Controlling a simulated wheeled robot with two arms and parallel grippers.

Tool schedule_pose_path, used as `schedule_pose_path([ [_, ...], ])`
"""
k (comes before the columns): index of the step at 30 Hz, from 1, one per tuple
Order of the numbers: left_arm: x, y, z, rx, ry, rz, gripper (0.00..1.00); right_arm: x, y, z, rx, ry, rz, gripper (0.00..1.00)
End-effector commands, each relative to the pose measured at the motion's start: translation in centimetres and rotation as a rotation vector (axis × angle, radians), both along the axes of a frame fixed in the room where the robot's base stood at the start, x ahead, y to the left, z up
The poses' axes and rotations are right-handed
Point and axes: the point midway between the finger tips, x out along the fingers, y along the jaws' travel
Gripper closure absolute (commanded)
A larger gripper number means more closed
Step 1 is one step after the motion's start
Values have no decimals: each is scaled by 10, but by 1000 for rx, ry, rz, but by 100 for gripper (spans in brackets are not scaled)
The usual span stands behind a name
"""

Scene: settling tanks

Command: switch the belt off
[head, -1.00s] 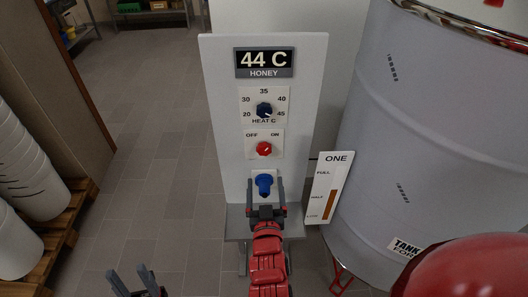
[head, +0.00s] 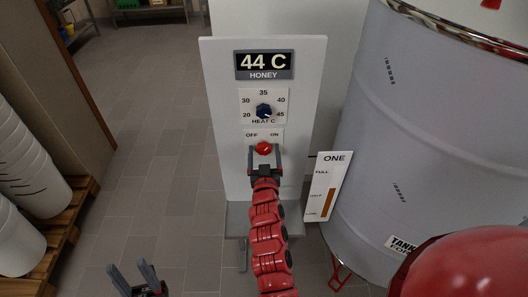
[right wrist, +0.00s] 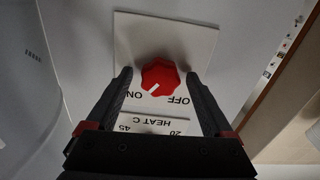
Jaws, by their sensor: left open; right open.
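The red knob (head: 263,148) sits on the white panel (head: 222,150) under the OFF and ON labels. It also shows in the right wrist view (right wrist: 161,75), upside down, with its white pointer line toward ON. My right gripper (head: 264,155) is open at the knob. In the right wrist view its fingers (right wrist: 159,80) stand one on each side of the knob, with gaps. I cannot tell how deep they reach. My left gripper (head: 138,279) is open and empty at the lower left, away from the panel.
A dark blue heat knob (head: 264,111) is above the red knob, below a 44 C HONEY display (head: 264,64). A large grey tank (head: 430,130) with a level gauge (head: 322,187) stands right. White buckets (head: 25,160) on a pallet stand left. The floor between is clear.

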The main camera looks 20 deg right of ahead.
Motion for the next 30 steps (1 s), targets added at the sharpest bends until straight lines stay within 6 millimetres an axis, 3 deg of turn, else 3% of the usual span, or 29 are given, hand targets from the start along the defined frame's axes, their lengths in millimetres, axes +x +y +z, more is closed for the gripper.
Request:
schedule_pose_path([
  [2,0,0,0,0,0,0,50,0,0,0,0,0,0,14],
  [16,0,0,0,0,0,0,50,0,0,0,0,0,0,97],
  [30,0,0,-9,0,0,0,50,0,1,-2,-108,32,2,100],
])
